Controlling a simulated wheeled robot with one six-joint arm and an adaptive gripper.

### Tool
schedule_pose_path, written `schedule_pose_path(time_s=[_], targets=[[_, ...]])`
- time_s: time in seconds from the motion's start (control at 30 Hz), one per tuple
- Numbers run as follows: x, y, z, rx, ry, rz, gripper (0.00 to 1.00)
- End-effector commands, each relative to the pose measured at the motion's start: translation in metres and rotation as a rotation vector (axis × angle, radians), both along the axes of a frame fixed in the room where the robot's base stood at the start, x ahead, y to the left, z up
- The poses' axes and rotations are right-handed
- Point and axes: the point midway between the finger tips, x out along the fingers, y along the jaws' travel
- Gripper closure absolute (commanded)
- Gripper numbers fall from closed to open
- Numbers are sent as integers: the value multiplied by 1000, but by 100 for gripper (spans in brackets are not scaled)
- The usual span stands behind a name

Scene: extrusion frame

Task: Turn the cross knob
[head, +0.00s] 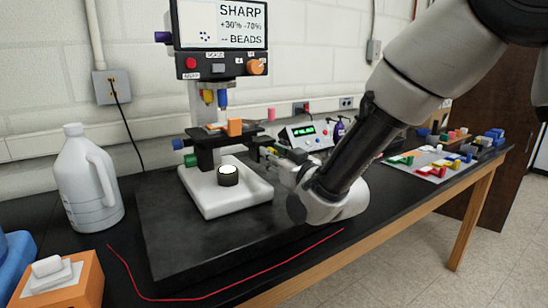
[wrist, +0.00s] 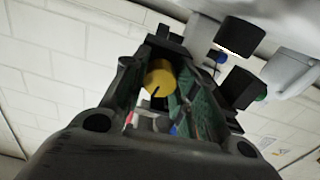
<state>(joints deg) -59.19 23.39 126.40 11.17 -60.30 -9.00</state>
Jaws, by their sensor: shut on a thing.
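A microscope-like stand (head: 208,150) with a white base is in the middle of the head view. My gripper (head: 270,155) reaches in from the right at the right side of its stage, and its fingertips are small and partly hidden there. In the wrist view, a yellow round knob (wrist: 159,78) with a dark mark shows between the dark jaws of my gripper (wrist: 165,62). It appears to be the cross knob. The jaws are shut on it. The contact itself is partly hidden by the gripper body.
A dark display head (head: 221,63) with an orange dial (head: 256,67) tops the stand. A white jug (head: 86,185) stands at left. An orange box (head: 62,286) and a red wire (head: 200,298) lie in front. A green-lit instrument (head: 305,135) stands behind my wrist.

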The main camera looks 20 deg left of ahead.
Motion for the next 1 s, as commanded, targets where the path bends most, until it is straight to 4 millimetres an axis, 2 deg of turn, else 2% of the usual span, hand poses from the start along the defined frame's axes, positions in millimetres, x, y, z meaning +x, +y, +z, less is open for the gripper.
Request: schedule_pose_path(time_s=[0.6,1.0], targets=[[-1,0,-1,307,364,0,95],[-1,0,-1,398,470,0,95]])
